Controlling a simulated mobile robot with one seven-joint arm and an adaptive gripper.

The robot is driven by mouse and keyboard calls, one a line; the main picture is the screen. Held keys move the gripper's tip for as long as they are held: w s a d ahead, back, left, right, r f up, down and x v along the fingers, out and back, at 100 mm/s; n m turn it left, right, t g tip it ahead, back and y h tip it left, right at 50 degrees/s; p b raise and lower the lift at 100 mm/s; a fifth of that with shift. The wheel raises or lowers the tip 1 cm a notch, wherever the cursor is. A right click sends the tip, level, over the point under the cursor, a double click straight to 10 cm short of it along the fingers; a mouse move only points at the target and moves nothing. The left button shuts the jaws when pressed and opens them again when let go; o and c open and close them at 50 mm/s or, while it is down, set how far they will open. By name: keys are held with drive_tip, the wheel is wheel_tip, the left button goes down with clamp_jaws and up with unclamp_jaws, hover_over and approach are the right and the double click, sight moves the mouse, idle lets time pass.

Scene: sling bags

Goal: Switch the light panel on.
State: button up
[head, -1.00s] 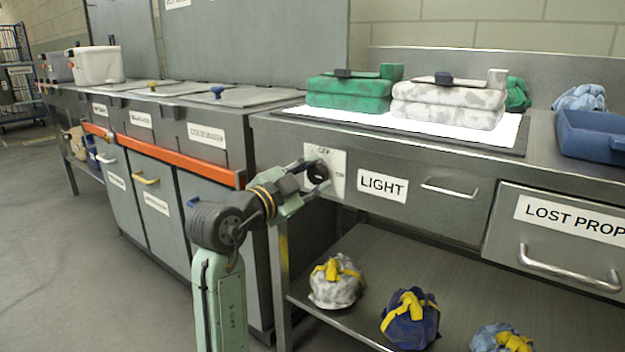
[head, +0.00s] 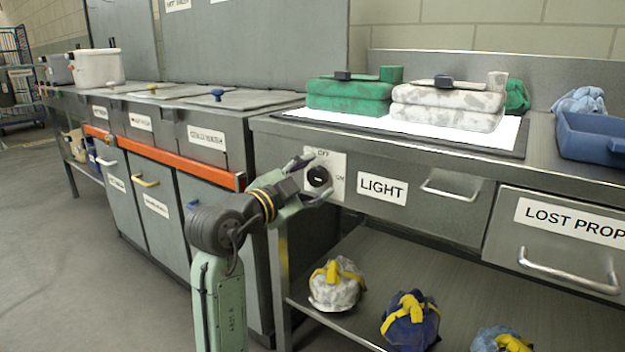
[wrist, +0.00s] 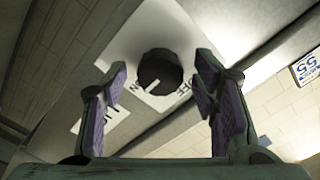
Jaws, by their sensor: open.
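The light panel (head: 385,123) on the worktop looks bright white. Its dark round knob (head: 318,177) sits on a white plate (head: 338,163) marked OFF at the top and ON at the right, beside the LIGHT label (head: 382,188). In the wrist view the knob (wrist: 160,72) shows a pale pointer line directed towards ON. My gripper (head: 316,174) is open in front of the knob. In the wrist view my gripper's fingers (wrist: 163,72) stand on either side of the knob, with gaps between them and it.
Folded green fabric (head: 350,95) and grey-white fabric (head: 448,103) lie on the panel. A blue tray (head: 592,137) is at the right. Drawer handles (head: 450,190) project right of the knob. Tied bundles (head: 410,320) lie on the lower shelf. Lidded bins (head: 205,140) stand left.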

drive_tip(key=v, duration=1.2)
